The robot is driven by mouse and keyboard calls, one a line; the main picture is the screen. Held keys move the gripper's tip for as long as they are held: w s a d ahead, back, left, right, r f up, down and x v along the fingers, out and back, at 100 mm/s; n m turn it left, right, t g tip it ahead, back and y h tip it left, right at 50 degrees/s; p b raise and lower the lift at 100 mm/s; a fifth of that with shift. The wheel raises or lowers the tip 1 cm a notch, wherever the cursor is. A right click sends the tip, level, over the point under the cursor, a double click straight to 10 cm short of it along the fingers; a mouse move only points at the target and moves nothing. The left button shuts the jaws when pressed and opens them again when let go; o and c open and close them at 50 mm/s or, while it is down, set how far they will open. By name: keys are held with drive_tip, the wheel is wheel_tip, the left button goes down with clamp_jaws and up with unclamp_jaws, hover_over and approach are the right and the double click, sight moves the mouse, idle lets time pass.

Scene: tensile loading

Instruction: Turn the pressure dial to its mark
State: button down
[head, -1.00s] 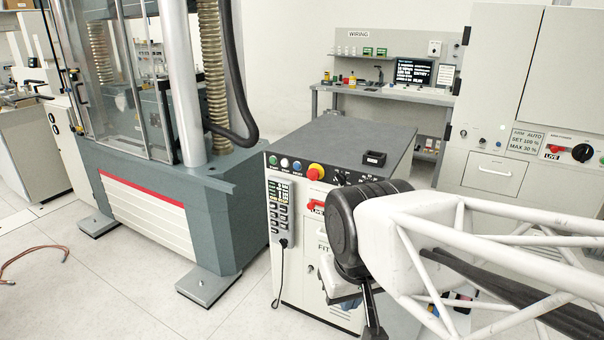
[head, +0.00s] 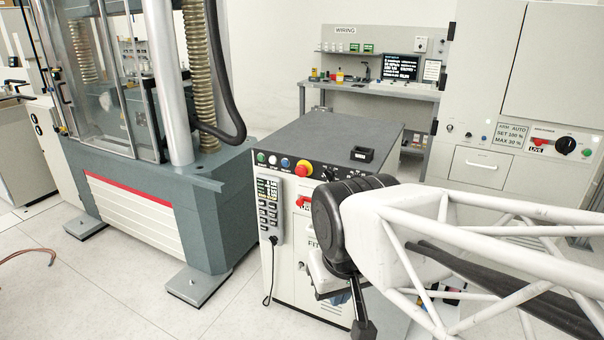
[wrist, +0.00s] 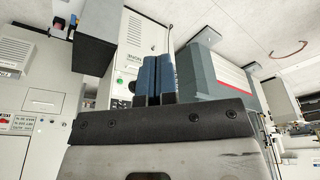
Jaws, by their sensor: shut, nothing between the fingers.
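A black knob (head: 325,173) shows on the sloped panel of the grey-topped control cabinet (head: 335,138), beside the red-and-yellow stop button (head: 304,168). Another black dial (head: 566,145) sits on the tall cabinet at the right. I cannot tell which is the pressure dial, and no mark can be made out. My gripper shows in the wrist view as two dark blue fingers (wrist: 154,60), shut together and empty. In the head view my arm's black wrist hides part of the control cabinet's front. The fingers appear in front of that cabinet, apart from both dials.
A pendant (head: 269,210) with a cord hangs on the control cabinet's left corner. A testing machine (head: 170,195) with a foot jutting onto the floor stands at left. A wiring bench (head: 345,88) is at the back. The floor (head: 235,300) in front is partly clear.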

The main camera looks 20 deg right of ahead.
drive_tip(key=c, duration=1.5)
unclamp_jaws()
drive_tip(key=o, duration=0.4)
drive_tip(key=shift+w+r, duration=0.1)
drive_tip(key=shift+w, duration=0.5)
drive_tip(key=o, duration=0.7)
drive_tip(key=shift+m+t+y, duration=0.3)
drive_tip(key=shift+m+t, duration=0.2)
drive_tip(key=shift+t, duration=0.2)
drive_tip(key=w, duration=0.5)
drive_tip(key=shift+a+r, duration=0.15)
drive_tip(key=shift+a, duration=0.05)
drive_tip(key=shift+c, duration=0.2)
drive_tip(key=w+d+f+m+t+h, duration=0.1)
drive_tip(key=w+d+m+t, duration=0.15)
drive_tip(key=w, duration=1.05)
drive_tip(key=w+d+f+m+t+h, duration=0.1)
drive_tip(key=w+d+m+t, duration=0.15)
drive_tip(key=w, duration=0.95)
drive_tip(key=w+d+f+m+t+h, duration=0.1)
drive_tip(key=w+d+m+t, duration=0.2)
drive_tip(key=w, duration=1)
drive_tip(key=w+d+f+m+h, duration=0.9)
drive_tip(key=w+d+f+h, duration=0.1)
drive_tip(key=w+d+f, duration=0.2)
wheel_tip(320, 180, down, 2)
drive_tip(key=shift+w+d+m+t, duration=0.25)
drive_tip(key=shift+w+m+t, duration=0.15)
drive_tip(key=shift+w, duration=0.45)
